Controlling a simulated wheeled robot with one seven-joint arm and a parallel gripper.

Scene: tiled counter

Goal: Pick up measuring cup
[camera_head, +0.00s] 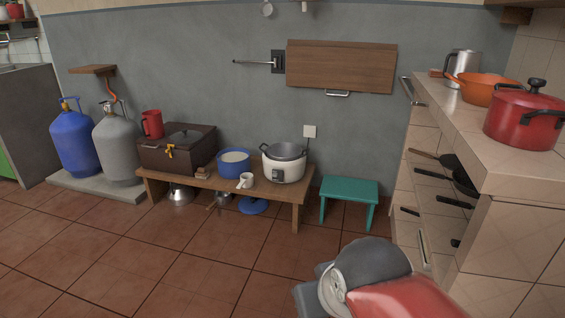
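A red cup or jug with a side handle (152,123) stands upright on a dark brown box (165,158) at the back left of the low wooden bench. A small white cup (246,181) stands near the bench's front edge. I cannot tell for certain which of these is the measuring cup. My red and grey arm shows at the bottom right, far from both cups. My gripper is out of view.
The wooden bench (216,181) also carries a blue pot (234,168) and a white cooker (283,169). A teal stool (349,187) stands right of it. Gas cylinders stand left. A tiled counter (450,110) with pots borders the right. The tiled floor ahead is clear.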

